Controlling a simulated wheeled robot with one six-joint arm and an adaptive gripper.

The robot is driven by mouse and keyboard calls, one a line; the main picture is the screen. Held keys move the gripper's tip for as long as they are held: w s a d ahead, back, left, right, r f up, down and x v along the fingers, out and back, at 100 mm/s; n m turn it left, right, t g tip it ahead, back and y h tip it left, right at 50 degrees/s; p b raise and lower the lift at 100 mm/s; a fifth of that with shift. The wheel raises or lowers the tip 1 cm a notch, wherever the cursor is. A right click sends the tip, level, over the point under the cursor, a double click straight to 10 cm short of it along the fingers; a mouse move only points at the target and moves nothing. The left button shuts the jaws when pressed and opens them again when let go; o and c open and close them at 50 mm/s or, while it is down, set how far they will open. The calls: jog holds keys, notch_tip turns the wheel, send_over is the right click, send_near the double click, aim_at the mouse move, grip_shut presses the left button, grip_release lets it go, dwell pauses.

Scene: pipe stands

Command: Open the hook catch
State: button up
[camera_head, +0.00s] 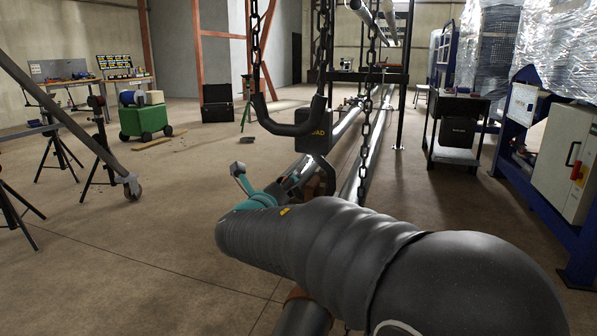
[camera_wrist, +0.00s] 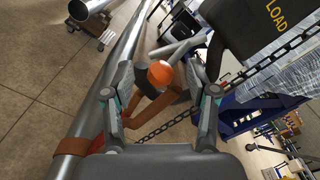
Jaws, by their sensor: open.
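An orange rounded knob (camera_wrist: 160,74) on brown-orange bars (camera_wrist: 152,108) shows between my fingers in the wrist view. It looks like the hook catch, but its lower part is partly hidden. My gripper (camera_wrist: 158,88) is open, with one finger on each side of the knob and a visible gap on both sides. In the head view my gripper (camera_head: 268,182) is beside the long steel pipe, mostly hidden by my arm. A dark block marked LOAD (camera_wrist: 252,28) is at the upper right in the wrist view; it also shows in the head view (camera_head: 314,128).
A dark curved bar (camera_head: 290,126) hangs on chains (camera_head: 255,50) near the block. A steel pipe (camera_wrist: 112,80) with a brown band runs along my gripper's left. Another chain (camera_wrist: 265,65) crosses at the right. Open floor (camera_head: 150,240) lies to the left.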

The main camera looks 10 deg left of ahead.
jog(key=c, duration=0.9)
